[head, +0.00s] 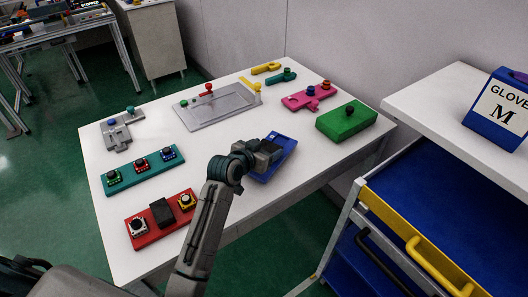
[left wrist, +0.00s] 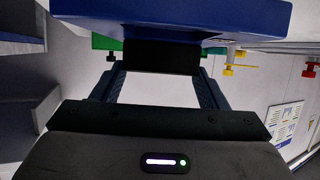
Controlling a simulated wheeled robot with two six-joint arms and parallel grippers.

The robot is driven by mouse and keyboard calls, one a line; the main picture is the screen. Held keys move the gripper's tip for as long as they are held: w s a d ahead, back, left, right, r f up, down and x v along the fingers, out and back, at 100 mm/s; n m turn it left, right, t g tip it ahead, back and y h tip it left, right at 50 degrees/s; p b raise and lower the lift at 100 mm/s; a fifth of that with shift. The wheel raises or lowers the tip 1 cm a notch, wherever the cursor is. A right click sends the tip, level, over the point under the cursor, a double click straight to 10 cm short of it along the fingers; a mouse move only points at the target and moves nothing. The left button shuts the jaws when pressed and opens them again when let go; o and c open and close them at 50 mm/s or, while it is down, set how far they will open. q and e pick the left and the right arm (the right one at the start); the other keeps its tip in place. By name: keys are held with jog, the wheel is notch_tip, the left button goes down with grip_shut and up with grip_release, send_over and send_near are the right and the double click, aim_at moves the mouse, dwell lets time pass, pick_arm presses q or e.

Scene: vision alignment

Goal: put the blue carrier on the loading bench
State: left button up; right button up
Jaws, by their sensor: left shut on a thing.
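The blue carrier (head: 277,160) is a blue slab at the near right edge of the white table (head: 240,145), which may be the loading bench. My left gripper (head: 268,150) is over it and covers part of it. In the left wrist view the blue carrier (left wrist: 190,14) spans the top of the picture, and a black block under it sits between the fingers of my left gripper (left wrist: 155,62), which is shut on it. I cannot tell for sure whether the carrier touches the table. My right gripper is not in view.
A blue-and-yellow drawer cart (head: 440,195) stands at right. The table's middle is bare.

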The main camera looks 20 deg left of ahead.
pick_arm(q)
jog(key=shift+f, duration=1)
jog(key=shift+f, duration=0.1)
jog(key=o, duration=1.2)
jog(key=b+v, duration=0.1)
jog(key=v, duration=1.1)
